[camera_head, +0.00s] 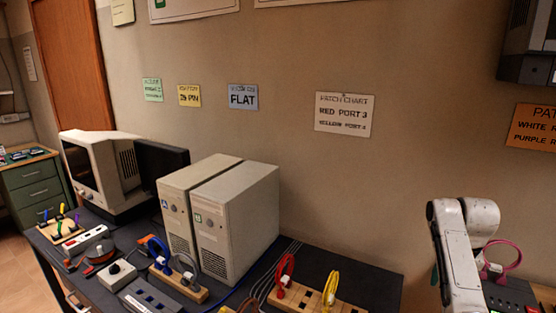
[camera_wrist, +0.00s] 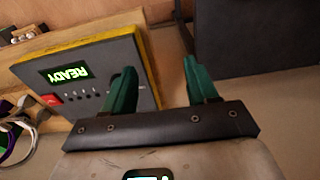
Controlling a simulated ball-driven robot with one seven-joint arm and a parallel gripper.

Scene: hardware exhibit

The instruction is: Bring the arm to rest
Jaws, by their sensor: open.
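My gripper (camera_wrist: 159,64) shows in the wrist view with its two green fingers apart and nothing between them. Its left finger overlaps the face of a grey box with yellow edges (camera_wrist: 75,72), which has a lit READY display. I cannot tell whether the finger touches the box. In the head view my white arm (camera_head: 455,250) stands bent at the lower right, in front of the wall. The gripper itself is not clear there.
Two beige computer towers (camera_head: 240,220) and a monitor (camera_head: 85,175) stand on the dark bench at left. Red and yellow cables sit on a wooden block (camera_head: 300,298). A pink cable loop (camera_head: 513,245) is beside my arm. Purple and white cables (camera_wrist: 20,135) lie left of the gripper.

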